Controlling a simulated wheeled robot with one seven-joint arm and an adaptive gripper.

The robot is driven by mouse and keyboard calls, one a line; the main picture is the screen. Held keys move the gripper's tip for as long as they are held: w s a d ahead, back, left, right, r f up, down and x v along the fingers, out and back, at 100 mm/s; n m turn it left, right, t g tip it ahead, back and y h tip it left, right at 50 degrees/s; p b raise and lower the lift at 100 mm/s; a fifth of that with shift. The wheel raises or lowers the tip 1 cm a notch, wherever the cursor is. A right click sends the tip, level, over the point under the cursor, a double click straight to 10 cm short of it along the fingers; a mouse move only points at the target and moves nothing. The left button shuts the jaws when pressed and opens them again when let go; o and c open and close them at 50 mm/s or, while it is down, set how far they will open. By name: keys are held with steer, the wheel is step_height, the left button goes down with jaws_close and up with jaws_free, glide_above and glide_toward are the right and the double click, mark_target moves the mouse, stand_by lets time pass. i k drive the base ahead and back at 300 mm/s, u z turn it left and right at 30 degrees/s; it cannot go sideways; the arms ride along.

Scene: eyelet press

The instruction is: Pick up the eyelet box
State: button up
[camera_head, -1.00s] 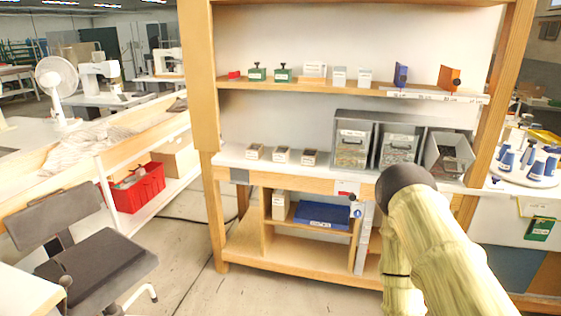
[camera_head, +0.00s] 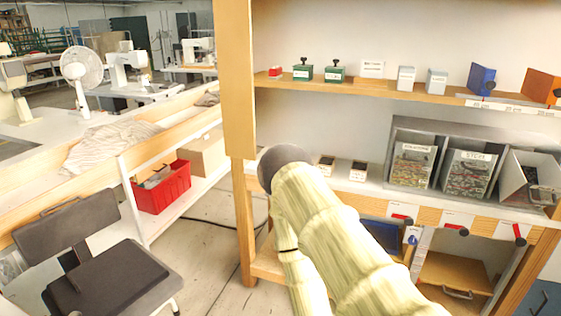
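Grey bins with small parts stand further right: a left bin (camera_head: 411,166), a middle bin (camera_head: 466,173) and a tilted right bin (camera_head: 530,180). My pale arm with its dark round joint rises in front of the counter and hides part of it. My gripper is not in view.
The upper shelf (camera_head: 390,92) holds green boxes, pale boxes, a blue holder (camera_head: 481,78) and an orange holder (camera_head: 541,86). A wooden post (camera_head: 237,80) bounds the unit at left. A chair (camera_head: 110,270) and red crate (camera_head: 162,187) stand left, with bare floor between.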

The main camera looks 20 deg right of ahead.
mark_target(325, 163)
steer(key=u, duration=0.05)
steer(key=i, duration=0.8)
steer(key=z, duration=0.8)
steer(key=i, duration=0.75)
steer(key=z, duration=0.7)
